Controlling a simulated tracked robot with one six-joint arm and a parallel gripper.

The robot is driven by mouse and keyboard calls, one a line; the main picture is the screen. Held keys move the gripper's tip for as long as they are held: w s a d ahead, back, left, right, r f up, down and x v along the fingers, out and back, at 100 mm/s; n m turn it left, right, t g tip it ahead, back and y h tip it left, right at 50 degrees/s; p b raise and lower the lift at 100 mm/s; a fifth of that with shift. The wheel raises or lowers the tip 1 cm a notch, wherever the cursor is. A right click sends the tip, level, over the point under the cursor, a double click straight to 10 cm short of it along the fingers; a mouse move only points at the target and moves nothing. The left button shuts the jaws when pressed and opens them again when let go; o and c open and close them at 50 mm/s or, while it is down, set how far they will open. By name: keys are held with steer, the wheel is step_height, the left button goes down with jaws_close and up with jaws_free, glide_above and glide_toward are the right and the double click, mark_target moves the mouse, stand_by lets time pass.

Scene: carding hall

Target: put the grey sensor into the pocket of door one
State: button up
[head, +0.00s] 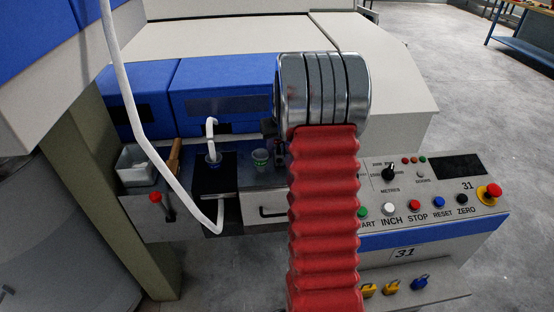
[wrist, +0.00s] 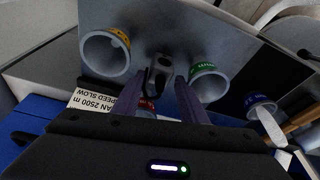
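In the wrist view a small dark grey piece with a rounded top and a hole (wrist: 160,74), seemingly the grey sensor, stands between the two purple fingers of my gripper (wrist: 158,88). The fingers are apart, with a gap showing on each side of it. In the head view my red arm hides the sensor and most of my gripper. Two blue doors show there, one in the middle (head: 200,78) and one at left (head: 118,84). Each has a dark panel low on its front, possibly a pocket. I cannot tell which is door one.
Grey cups with yellow (wrist: 105,55), green (wrist: 209,84) and blue (wrist: 262,110) bands stand around my gripper; a red-banded one is partly hidden. A white pipe (head: 136,115) crosses before the doors. A pale bin (head: 136,172) is at left. A control panel (head: 430,190) is at right.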

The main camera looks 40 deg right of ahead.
steer(key=shift+c, duration=0.3)
jaws_close()
steer(key=shift+r, duration=0.1)
step_height(320, 180, up, 10)
steer(key=shift+f, duration=0.1)
stand_by(0.6)
stand_by(0.5)
